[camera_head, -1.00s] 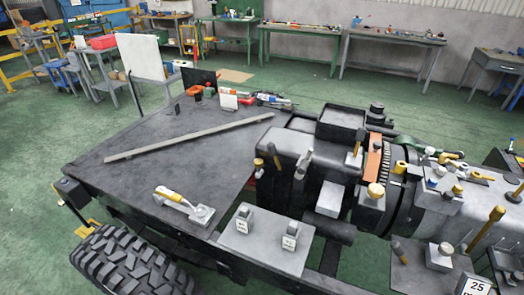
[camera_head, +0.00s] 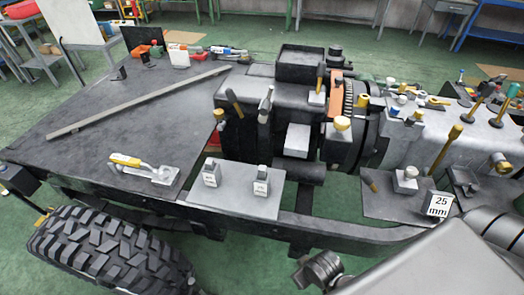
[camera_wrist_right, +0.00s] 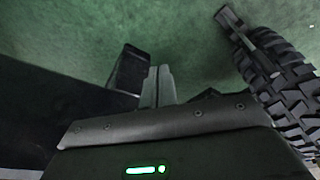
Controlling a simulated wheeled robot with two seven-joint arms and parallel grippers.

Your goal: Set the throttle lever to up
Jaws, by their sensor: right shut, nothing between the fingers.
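No label marks the throttle lever, so I cannot tell which lever it is. A low yellow-and-grey handle on a plate (camera_head: 143,168) lies on the deck at left. My right gripper (camera_wrist_right: 157,85) shows in the right wrist view, shut and empty, over green floor and apart from any lever. My left gripper is out of view.
A plate with two small labelled switch blocks (camera_head: 236,190) sits at the front middle. A "25 mm" sign (camera_head: 438,204) stands at right. A big tyre (camera_head: 110,250) is at lower left and also shows in the right wrist view (camera_wrist_right: 275,75). Green floor lies in front of the frame.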

